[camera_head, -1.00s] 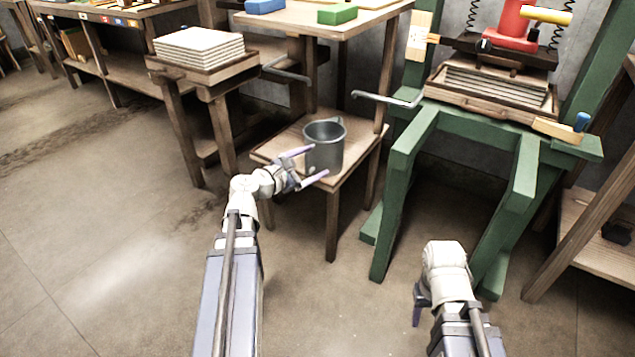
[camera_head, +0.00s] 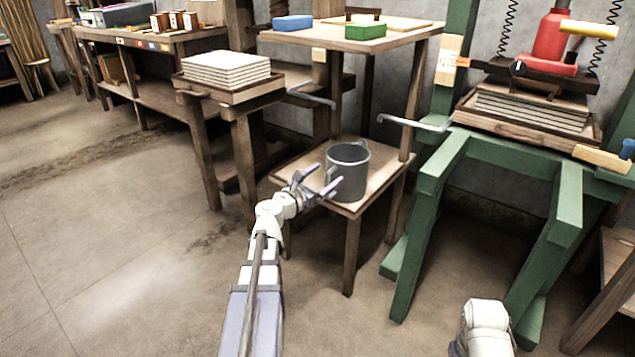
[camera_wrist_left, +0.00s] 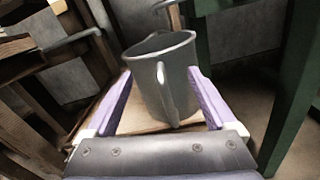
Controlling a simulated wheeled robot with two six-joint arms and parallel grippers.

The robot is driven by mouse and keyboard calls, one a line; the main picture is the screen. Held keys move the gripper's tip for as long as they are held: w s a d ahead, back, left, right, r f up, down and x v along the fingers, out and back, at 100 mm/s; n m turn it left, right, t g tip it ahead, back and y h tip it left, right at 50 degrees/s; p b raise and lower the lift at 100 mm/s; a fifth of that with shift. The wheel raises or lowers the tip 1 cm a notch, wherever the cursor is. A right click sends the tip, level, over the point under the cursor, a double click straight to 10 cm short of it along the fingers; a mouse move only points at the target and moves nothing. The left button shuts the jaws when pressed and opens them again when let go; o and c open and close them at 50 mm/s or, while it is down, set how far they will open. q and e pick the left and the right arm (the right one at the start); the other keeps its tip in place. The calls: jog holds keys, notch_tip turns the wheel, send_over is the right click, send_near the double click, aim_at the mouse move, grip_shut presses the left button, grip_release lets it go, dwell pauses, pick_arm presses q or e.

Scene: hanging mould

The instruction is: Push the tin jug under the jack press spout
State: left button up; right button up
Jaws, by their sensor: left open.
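The grey tin jug (camera_head: 348,172) stands upright on a low wooden shelf (camera_head: 292,172). My left gripper (camera_head: 318,182) is open at the jug's near left side. In the left wrist view the jug (camera_wrist_left: 160,72) shows between the two spread purple fingers (camera_wrist_left: 160,100), its handle facing the camera; I cannot tell whether the fingers touch it. The jack press (camera_head: 553,40), red with a yellow handle, stands on a green frame at the right. A spout tube (camera_head: 415,122) reaches left from the press toward the space above the shelf. My right arm shows at the lower right edge, its gripper out of frame.
A green frame leg (camera_head: 412,250) stands right of the shelf. A table above the shelf holds a blue block (camera_head: 292,22) and a green block (camera_head: 365,31). A stack of white sheets (camera_head: 226,70) stands at the left. The floor in front is clear.

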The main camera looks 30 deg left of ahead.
pick_arm(q)
jog(key=shift+w+d, duration=0.1)
jog(key=shift+w, duration=1.45)
jog(key=shift+c, duration=0.3)
grip_shut()
